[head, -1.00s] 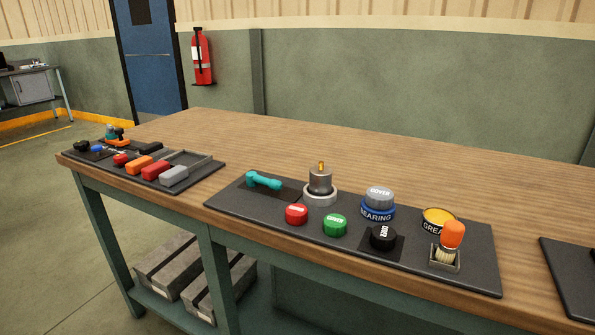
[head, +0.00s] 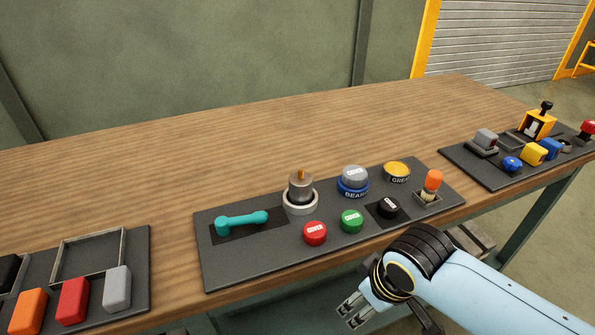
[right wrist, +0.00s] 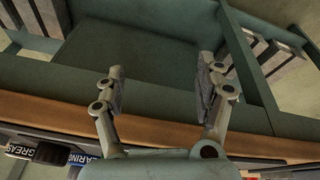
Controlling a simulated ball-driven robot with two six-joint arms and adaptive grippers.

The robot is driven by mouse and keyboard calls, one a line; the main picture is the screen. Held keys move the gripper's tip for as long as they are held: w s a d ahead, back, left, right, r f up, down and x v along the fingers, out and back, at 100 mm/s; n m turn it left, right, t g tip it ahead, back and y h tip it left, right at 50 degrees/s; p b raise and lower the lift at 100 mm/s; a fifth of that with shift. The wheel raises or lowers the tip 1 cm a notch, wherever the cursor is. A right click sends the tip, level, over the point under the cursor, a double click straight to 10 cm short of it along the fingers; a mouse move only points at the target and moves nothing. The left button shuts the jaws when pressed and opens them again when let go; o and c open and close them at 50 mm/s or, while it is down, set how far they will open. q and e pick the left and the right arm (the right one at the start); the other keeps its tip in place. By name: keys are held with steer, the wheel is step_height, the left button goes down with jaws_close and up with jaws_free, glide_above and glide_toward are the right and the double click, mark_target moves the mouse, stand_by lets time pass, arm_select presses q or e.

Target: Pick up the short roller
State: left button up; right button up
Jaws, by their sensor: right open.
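No part in view is plainly marked as the short roller, and I cannot tell which it is. On the middle dark mat (head: 225,270) a grey metal cylinder (head: 300,186) with an orange top pin stands upright in a white ring (head: 300,206). A teal dumbbell-shaped piece (head: 242,222) lies to its left. My right gripper (head: 352,310) is open in front of the bench's front edge, apart from the parts. The right wrist view shows its fingers (right wrist: 160,88) spread with nothing between them. My left gripper is not in view.
More parts sit on mats at left and right. The bench's back is clear.

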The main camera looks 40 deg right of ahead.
step_height(320, 180, up, 16)
steer(key=w+a+t+p, duration=0.1)
steer(key=w+p, duration=0.1)
steer(key=p, duration=0.1)
steer(key=n+y+p, duration=0.1)
glide_toward(303, 174)
steer(key=f, duration=0.1)
steer(key=shift+t+y, duration=0.3)
steer(key=shift+t, duration=0.1)
steer(key=x, duration=0.5)
steer(key=shift+d, duration=0.25)
steer(key=x, duration=0.6)
steer(key=shift+s+p, duration=0.2)
steer(key=shift+p, duration=0.1)
jaws_close()
